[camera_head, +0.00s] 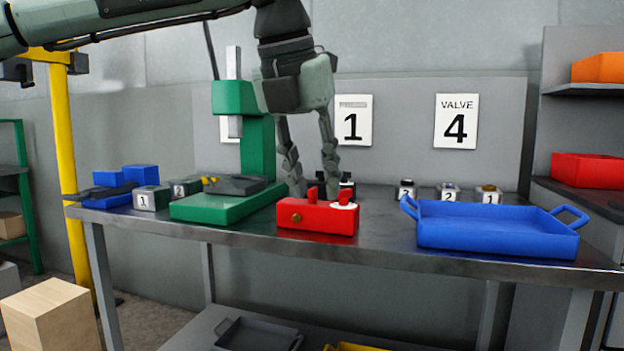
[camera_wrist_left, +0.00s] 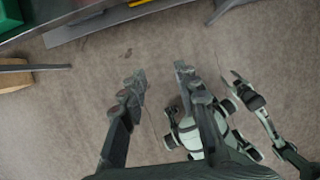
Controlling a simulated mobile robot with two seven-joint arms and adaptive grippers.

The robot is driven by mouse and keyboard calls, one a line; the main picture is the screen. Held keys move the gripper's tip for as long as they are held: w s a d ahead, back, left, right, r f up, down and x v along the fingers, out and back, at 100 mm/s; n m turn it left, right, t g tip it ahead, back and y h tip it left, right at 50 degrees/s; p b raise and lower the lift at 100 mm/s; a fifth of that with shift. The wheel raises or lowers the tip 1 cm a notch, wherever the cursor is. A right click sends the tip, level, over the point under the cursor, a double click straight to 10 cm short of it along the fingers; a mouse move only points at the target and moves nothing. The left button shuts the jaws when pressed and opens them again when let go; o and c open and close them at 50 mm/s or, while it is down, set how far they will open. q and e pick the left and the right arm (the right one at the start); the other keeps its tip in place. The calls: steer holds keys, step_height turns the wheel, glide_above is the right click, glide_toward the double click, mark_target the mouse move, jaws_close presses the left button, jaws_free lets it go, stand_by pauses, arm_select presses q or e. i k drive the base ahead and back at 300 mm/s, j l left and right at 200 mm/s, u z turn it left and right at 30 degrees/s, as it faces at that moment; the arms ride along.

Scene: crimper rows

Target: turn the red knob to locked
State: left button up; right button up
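A red box (camera_head: 318,219) sits near the front edge of the steel bench. A red knob (camera_head: 344,197) stands on a pale dial on its top right, and another small red part (camera_head: 312,195) stands to its left. The knob's marks are too small to read. My left gripper (camera_head: 312,192) points down with its fingers apart and empty.
A green press (camera_head: 222,205) stands left of the box, and its green corner shows in the wrist view (camera_wrist_left: 12,15). A blue tray (camera_head: 480,244) lies right. Small numbered blocks (camera_head: 450,193) stand behind. A wooden block (camera_head: 50,318) is lower left. Bare bench (camera_head: 385,232) lies between box and tray.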

mark_target(312, 192)
steer(key=i, duration=0.85)
